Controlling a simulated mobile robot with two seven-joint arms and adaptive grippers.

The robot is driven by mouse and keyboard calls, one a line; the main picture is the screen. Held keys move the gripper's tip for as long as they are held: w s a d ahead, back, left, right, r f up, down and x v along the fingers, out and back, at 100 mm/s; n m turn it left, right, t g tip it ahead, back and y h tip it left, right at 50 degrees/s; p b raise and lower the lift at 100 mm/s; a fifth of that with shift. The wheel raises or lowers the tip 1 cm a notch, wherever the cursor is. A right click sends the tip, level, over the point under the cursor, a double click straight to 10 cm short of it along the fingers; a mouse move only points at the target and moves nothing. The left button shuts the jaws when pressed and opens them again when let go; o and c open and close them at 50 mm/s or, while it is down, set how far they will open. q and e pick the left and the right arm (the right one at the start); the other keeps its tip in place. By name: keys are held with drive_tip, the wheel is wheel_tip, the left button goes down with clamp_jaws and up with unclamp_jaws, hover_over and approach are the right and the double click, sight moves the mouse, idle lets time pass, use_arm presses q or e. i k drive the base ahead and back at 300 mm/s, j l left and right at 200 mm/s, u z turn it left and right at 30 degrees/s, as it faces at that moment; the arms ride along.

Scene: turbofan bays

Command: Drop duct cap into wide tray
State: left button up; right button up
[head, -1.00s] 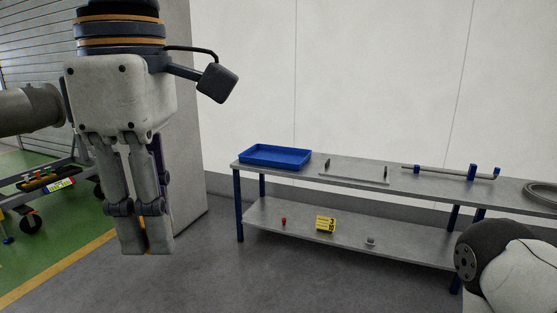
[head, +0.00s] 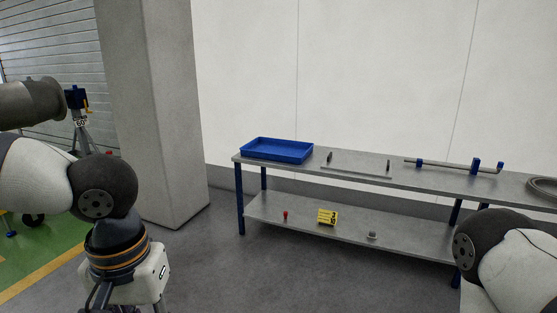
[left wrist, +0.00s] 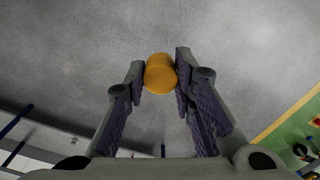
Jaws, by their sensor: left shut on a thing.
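The duct cap (left wrist: 160,74) is a round orange piece. It sits between the fingertips of my left gripper (left wrist: 160,68), which is shut on it, with grey floor behind. In the head view only the housing of my left gripper (head: 130,273) shows, at the lower left; its fingers and the cap are out of the frame. The wide tray (head: 277,150) is blue and shallow, on the left end of the bench top. It looks empty from here. My left gripper is apart from it, lower and to the left. My right gripper is not in view.
The grey bench (head: 345,168) also carries a low rack, a rod with blue clamps (head: 476,166) and a coiled hose (head: 544,187). A yellow block (head: 327,217) and a red knob (head: 285,216) are on its lower shelf. A pillar (head: 150,110) stands left of it. The floor before it is clear.

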sight(275, 152)
drive_tip(key=i+u, duration=0.25)
drive_tip(key=i, duration=1.6)
drive_tip(key=i+z, duration=0.2)
drive_tip(key=i, duration=0.25)
drive_tip(key=i+j+z, duration=0.2)
drive_tip(key=i, duration=0.25)
drive_tip(key=i+j+z, duration=0.2)
drive_tip(key=i, duration=0.25)
drive_tip(key=i+j+z, duration=0.2)
drive_tip(key=i, duration=0.2)
drive_tip(key=i+j+z, duration=0.75)
drive_tip(key=i+j, duration=0.1)
drive_tip(key=j, duration=0.1)
